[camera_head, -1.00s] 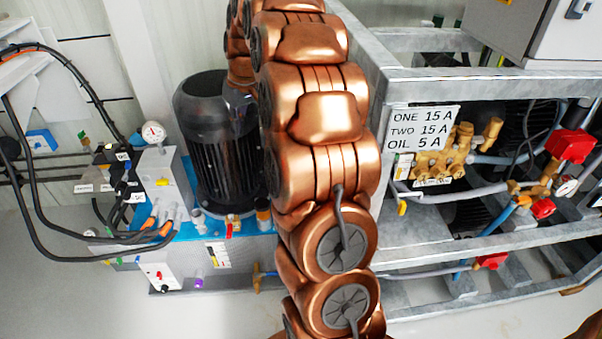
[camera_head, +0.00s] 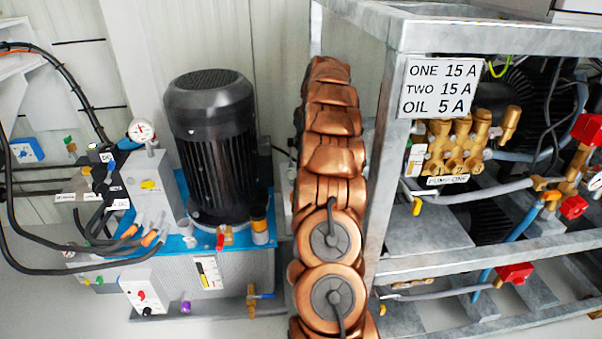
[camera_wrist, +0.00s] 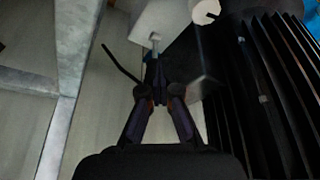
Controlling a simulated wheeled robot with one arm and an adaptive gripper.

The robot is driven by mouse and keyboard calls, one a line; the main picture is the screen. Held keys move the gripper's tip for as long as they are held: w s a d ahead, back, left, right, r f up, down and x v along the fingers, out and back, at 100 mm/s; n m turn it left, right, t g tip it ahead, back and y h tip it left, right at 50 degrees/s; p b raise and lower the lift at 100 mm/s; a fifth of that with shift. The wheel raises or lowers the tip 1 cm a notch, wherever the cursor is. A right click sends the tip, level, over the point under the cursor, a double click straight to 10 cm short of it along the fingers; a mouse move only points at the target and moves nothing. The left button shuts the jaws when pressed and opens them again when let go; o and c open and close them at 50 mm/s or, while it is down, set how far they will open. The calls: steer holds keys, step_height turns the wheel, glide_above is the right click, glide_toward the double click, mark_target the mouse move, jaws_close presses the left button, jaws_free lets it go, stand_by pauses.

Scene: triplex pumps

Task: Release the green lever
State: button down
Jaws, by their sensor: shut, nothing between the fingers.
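My gripper (camera_wrist: 157,96) shows in the wrist view with its fingers closed together and nothing between them. In the head view it is hidden behind my copper-coloured arm. No green lever can be made out for certain. A small green part (camera_head: 69,141) sticks up near the gauge at the left of the hydraulic unit in the head view; it is too small to tell if it is a lever. In the wrist view no green thing shows near the fingertips. A pale block with a thin rod (camera_wrist: 154,40) lies just beyond the fingertips.
A black finned motor (camera_head: 212,140) stands on the blue-topped tank (camera_head: 180,243); black fins (camera_wrist: 285,85) fill the wrist view's right. A grey metal frame (camera_head: 383,160) with brass pump fittings (camera_head: 455,145) stands right of my arm. Black hoses (camera_head: 45,245) loop at far left.

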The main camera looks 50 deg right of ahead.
steer(key=b+x, duration=0.3)
steer(key=x, duration=0.7)
steer(key=shift+f+b, duration=0.15)
steer(key=shift+b, duration=0.2)
steer(key=shift+s, duration=0.5)
steer(key=shift+s+a+f+b, duration=0.15)
steer(key=shift+s+b, duration=0.3)
steer(key=shift+s, duration=0.3)
steer(key=shift+s+a+f+b, duration=0.1)
steer(key=shift+s+b, duration=0.35)
steer(key=shift+s, duration=0.25)
steer(key=shift+r+p, duration=0.2)
steer(key=shift+p, duration=0.25)
